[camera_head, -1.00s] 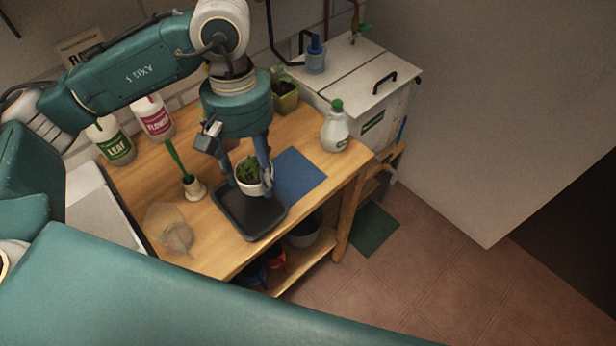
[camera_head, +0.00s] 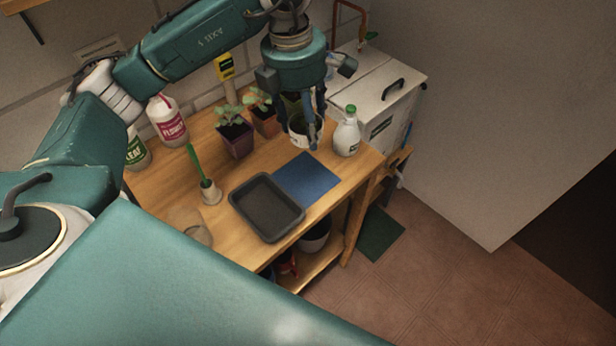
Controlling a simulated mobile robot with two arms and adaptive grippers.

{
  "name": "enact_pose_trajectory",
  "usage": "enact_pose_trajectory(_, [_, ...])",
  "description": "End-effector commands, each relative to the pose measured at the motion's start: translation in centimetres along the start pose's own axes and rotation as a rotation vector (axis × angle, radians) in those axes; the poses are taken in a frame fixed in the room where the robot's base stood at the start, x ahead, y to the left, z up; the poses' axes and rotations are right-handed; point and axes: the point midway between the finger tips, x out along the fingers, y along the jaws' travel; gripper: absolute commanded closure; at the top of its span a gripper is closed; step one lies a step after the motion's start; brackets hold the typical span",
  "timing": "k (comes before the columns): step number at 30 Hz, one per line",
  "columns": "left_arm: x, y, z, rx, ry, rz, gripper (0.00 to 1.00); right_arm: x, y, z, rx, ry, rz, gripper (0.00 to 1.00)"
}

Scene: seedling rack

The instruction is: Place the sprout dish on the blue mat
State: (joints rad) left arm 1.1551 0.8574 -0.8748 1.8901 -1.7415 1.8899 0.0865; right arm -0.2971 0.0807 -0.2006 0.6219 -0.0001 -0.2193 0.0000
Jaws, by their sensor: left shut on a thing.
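My left gripper (camera_head: 309,135) comes down from above at the back right of the wooden bench and is shut on the sprout dish (camera_head: 297,137), a small white bowl. The fingers partly hide the dish, and its sprouts are hard to make out. The dish is beyond the blue mat (camera_head: 307,180), close to the white bottle; I cannot tell how high above the bench it is. The flat blue mat is bare and lies beside the black tray (camera_head: 250,186), which is empty. My right gripper is not in view.
A white bottle with a green cap (camera_head: 346,138) stands right of the dish. Potted plants (camera_head: 236,142) stand left of it. A brush in a holder (camera_head: 210,192), a clear bowl (camera_head: 198,234) and a pink-labelled bottle (camera_head: 167,122) are further left. A white chest (camera_head: 385,95) adjoins the bench.

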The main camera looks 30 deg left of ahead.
Motion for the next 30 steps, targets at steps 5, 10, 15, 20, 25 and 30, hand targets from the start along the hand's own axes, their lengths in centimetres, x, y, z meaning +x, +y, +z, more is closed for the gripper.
enact_pose_trajectory(5, [-0.7, 1.7, 0.5, -0.335, 0.000, 0.039, 0.75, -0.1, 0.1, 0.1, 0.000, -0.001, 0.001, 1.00])
enact_pose_trajectory(10, [-1.1, 2.8, 0.6, -0.564, 0.003, 0.064, 0.75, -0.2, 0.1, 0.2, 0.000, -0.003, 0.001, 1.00])
enact_pose_trajectory(15, [-1.1, 3.2, 0.6, -0.671, 0.005, 0.075, 0.75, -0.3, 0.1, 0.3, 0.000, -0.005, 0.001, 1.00])
enact_pose_trajectory(20, [1.2, 3.2, 0.2, -0.692, 0.011, 0.076, 0.75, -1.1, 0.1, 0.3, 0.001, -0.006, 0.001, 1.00])
enact_pose_trajectory(25, [5.6, 3.1, -0.3, -0.690, 0.012, 0.074, 0.75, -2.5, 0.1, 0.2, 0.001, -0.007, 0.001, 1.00])
enact_pose_trajectory(30, [10.1, 3.1, -0.8, -0.688, 0.011, 0.075, 0.75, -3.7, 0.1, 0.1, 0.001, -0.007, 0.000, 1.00])
